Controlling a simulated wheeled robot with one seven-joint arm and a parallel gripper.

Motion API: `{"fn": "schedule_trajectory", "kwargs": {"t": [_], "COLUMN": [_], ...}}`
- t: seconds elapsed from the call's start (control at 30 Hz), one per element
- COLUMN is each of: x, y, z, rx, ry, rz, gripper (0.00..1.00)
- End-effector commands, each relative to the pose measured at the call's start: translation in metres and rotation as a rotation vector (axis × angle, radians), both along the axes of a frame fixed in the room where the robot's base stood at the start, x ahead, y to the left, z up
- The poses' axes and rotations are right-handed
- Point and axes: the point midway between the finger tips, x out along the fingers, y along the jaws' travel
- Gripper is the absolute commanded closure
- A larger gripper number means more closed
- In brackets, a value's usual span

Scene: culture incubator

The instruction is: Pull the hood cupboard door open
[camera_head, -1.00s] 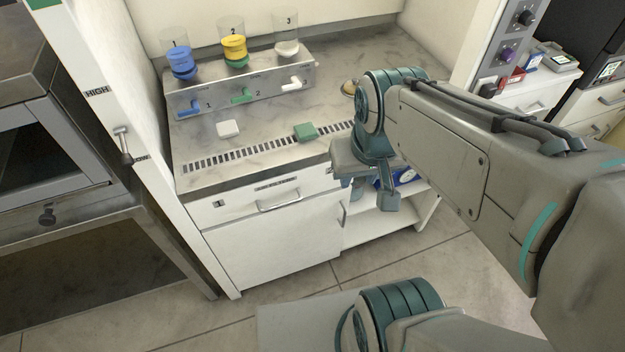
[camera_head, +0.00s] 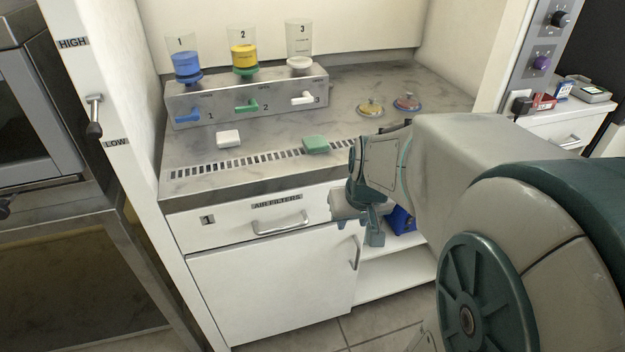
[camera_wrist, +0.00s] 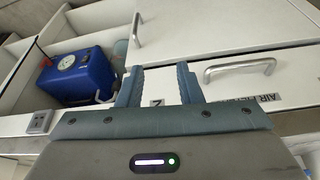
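The hood cupboard door (camera_head: 270,285) is a flat white panel below the drawer, and it looks shut. Its upright metal handle (camera_head: 355,253) is near the door's right edge. In the wrist view the door (camera_wrist: 215,28) fills the upper right, with its handle (camera_wrist: 136,30) at its left edge. My gripper (camera_head: 358,232) is in front of the hood, beside the top of the handle. In the wrist view my gripper (camera_wrist: 158,70) is open with nothing between its fingers. The handle lies beyond the fingertips, apart from them.
The "AIR FILTERS" drawer (camera_head: 250,214) with its own bar handle (camera_head: 281,222) is shut above the door. An open shelf bay right of the door holds a blue device (camera_wrist: 75,75).

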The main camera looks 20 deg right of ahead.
Motion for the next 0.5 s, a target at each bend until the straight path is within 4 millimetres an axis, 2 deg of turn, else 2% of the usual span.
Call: {"fn": "schedule_trajectory", "kwargs": {"t": [0.03, 0.2, 0.4, 0.5], "x": [0.006, 0.023, 0.037, 0.042], "y": [-0.008, -0.032, -0.056, -0.063], "z": [-0.035, -0.093, -0.141, -0.154], "rx": [0.0, -0.001, -0.003, -0.005], "ry": [-0.003, -0.024, -0.047, -0.055], "rz": [-0.011, -0.037, -0.062, -0.069], "gripper": [0.67, 0.67, 0.67, 0.67]}}
